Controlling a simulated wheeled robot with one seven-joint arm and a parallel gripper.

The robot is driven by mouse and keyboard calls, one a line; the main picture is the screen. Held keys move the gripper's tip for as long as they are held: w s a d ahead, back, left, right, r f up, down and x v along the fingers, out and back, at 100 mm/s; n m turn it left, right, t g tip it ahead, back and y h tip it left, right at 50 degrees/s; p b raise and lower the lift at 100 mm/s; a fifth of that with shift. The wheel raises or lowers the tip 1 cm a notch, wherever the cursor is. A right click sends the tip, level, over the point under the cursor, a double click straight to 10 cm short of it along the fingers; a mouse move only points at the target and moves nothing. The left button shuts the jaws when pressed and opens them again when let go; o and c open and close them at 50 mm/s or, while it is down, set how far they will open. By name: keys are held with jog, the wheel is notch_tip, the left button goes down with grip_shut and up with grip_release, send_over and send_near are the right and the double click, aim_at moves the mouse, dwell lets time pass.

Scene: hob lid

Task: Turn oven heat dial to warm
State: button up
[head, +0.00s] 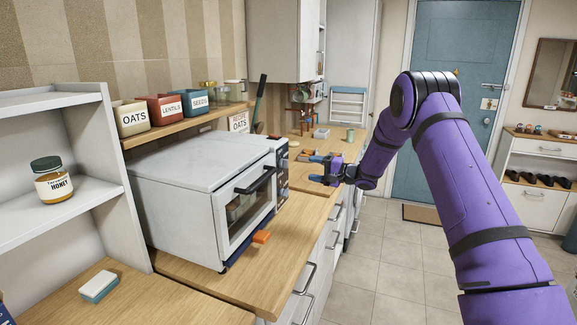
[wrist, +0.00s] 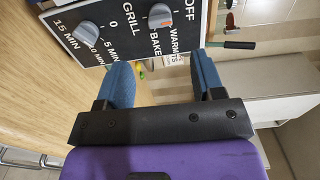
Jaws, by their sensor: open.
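The white oven (head: 185,180) stands on the wooden counter in the head view, its dark control panel (head: 282,165) on the right end of its front. In the wrist view the heat dial (wrist: 158,17) is a grey knob among the words OFF, GRILL, BAKE and WARM. An orange mark shows on its lower right side, towards BAKE and WARM; the exact setting is unclear. The timer dial (wrist: 87,32) is to its left. My gripper (head: 316,168) is open in front of the panel. Its blue fingers (wrist: 163,80) are apart, empty, and short of the heat dial.
The oven door handle (head: 256,181) juts out left of the panel. An orange object (head: 261,237) sits by the oven's front lower edge. A shelf with labelled tins (head: 165,110) is above the oven. The floor (head: 385,255) beside the counter is clear.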

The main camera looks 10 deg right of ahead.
aim_at(284, 163)
jog(key=x, duration=1)
jog(key=c, duration=0.9)
